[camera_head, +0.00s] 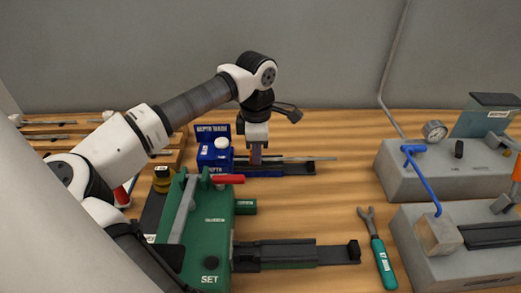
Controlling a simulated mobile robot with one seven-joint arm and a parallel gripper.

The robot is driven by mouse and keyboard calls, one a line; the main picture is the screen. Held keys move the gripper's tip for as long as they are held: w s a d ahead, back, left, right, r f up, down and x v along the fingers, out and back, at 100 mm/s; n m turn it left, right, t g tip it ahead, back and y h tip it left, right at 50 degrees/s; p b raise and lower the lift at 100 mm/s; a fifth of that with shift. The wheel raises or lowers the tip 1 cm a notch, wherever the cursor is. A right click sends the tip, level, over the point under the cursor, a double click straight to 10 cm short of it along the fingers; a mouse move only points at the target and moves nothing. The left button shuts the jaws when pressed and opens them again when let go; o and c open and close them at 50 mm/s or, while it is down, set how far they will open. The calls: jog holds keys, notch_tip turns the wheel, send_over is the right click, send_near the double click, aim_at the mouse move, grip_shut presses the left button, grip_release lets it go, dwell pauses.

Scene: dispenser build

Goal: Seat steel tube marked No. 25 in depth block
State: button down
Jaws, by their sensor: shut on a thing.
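A thin steel tube (305,159) lies level and points to the right from my gripper (256,160). My gripper points down and is shut on the tube; the fingers hide part of it. Any number on the tube is too small to read. The blue depth block (214,152) stands just left of my gripper, with a white knob on top and a lettered plate behind. A dark rail (300,169) runs right from the block, beneath the tube. I cannot tell whether the tube's left end is inside the block or only beside it.
A green machine marked SET (210,240) with a red-handled lever stands in front. A wrench with a teal handle (383,262) lies right of it. Grey benches (410,182) with a gauge and a blue lever stand at the right. Wooden racks (60,135) hold tubes at the left.

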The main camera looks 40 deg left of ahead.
jog(key=shift+s+a, duration=0.55)
jog(key=shift+a, duration=0.2)
jog(key=c, duration=0.9)
grip_release()
jog(key=shift+r+p, duration=1.75)
jog(key=shift+r, duration=1.8)
jog(key=shift+f, duration=0.1)
